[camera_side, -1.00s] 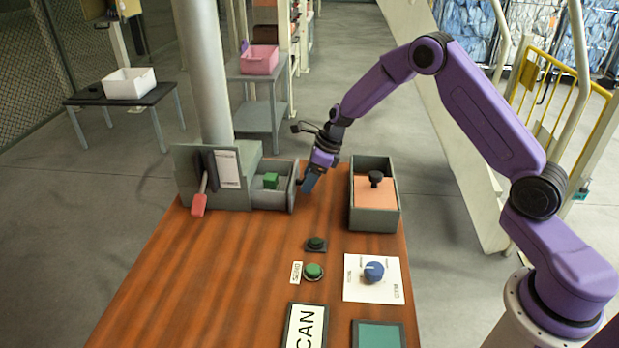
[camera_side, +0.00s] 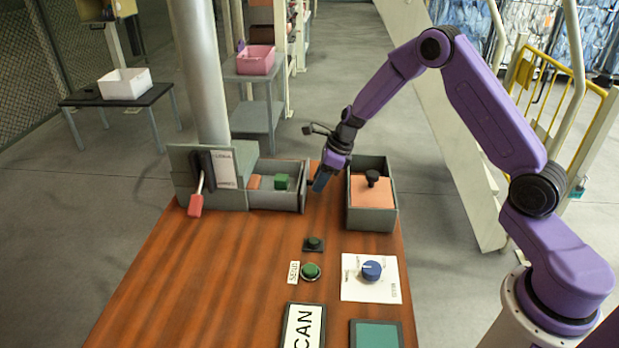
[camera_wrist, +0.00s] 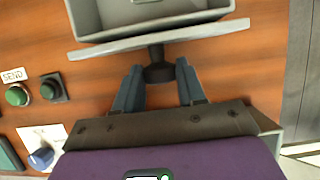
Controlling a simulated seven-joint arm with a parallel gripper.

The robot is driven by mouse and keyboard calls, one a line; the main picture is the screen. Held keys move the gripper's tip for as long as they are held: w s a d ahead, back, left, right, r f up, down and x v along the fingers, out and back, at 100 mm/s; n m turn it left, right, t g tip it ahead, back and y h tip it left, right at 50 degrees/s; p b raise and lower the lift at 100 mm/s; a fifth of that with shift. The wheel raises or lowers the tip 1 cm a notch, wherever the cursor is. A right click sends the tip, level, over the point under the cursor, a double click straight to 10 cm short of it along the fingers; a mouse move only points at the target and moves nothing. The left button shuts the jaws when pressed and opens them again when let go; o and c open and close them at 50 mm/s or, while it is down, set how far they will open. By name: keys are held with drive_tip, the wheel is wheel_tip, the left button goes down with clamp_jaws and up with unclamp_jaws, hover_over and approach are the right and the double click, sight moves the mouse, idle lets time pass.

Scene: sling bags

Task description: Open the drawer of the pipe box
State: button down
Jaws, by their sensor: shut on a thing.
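The grey pipe box (camera_side: 208,178) stands at the far left of the wooden table. Its drawer (camera_side: 276,198) is pulled out to the right, with a green block (camera_side: 281,182) and an orange piece (camera_side: 253,182) inside. My gripper (camera_side: 317,182) is at the drawer's right-hand front. In the wrist view the drawer front (camera_wrist: 205,36) spans the top, with its dark handle (camera_wrist: 158,70) between the two fingers of my gripper (camera_wrist: 158,80). The fingers are shut on the handle, though gaps seem to show beside its stem.
A grey open box (camera_side: 371,216) with an orange lid and black knob stands just right of my gripper. A red-handled lever (camera_side: 196,203) is on the pipe box's front. Green buttons (camera_side: 311,271), a blue dial (camera_side: 371,270) and flat panels lie nearer; the table's left front is clear.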

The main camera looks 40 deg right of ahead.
drive_tip(key=shift+s+d, duration=0.35)
drive_tip(key=c, duration=0.7)
unclamp_jaws()
drive_tip(key=shift+r, duration=0.15)
drive_tip(key=v, duration=1.7)
drive_tip(key=shift+r, duration=0.1)
